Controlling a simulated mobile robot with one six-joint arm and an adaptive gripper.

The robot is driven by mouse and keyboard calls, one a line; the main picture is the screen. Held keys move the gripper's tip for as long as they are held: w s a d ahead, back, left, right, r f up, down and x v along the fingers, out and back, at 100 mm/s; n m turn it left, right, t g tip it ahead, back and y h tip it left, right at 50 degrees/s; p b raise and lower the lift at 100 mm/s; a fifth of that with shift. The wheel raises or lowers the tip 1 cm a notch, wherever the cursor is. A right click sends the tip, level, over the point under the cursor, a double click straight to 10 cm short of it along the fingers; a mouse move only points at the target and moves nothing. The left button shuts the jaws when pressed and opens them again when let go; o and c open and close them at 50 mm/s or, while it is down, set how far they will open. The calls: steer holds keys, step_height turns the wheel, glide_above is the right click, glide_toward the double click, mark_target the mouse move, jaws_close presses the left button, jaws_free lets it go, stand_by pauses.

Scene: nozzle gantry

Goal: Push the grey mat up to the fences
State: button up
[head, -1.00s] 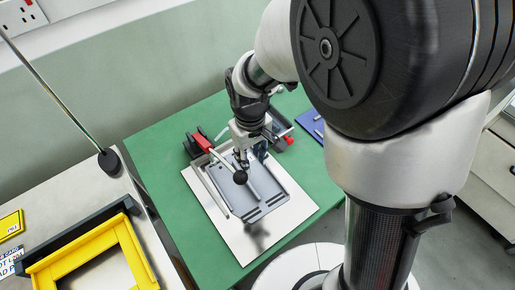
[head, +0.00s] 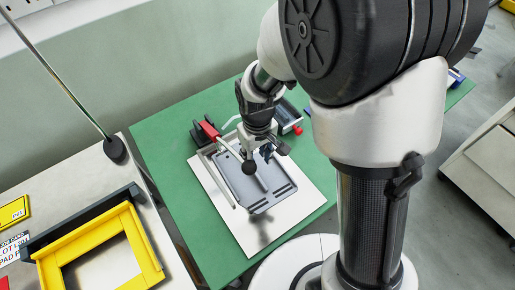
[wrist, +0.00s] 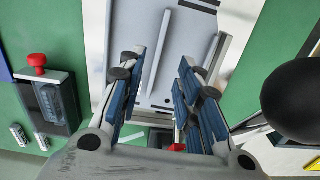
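The grey mat (head: 275,197) lies on a white board (head: 245,235) on the green table and has raised edges and slots. It also shows in the wrist view (wrist: 190,30). A slim metal fence (head: 222,183) runs along its left side; the far side is partly hidden by the arm. My gripper (head: 265,152) is over the far part of the mat. In the wrist view its blue-padded fingers (wrist: 160,75) are spread with a gap between them and nothing held. I cannot tell whether they touch the mat, or how wide any gap to the fences is.
A black ball knob (head: 249,167) stands over the mat's left part, close to my gripper. A red clamp (head: 209,130) is behind the board. A box with a red button (head: 297,130) is at the back right. A yellow frame (head: 100,250) sits on the left bench.

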mark_target(258, 175)
step_height(258, 175, down, 11)
steer(key=b, duration=0.2)
steer(key=shift+b, duration=0.4)
steer(key=shift+c, duration=0.4)
jaws_close()
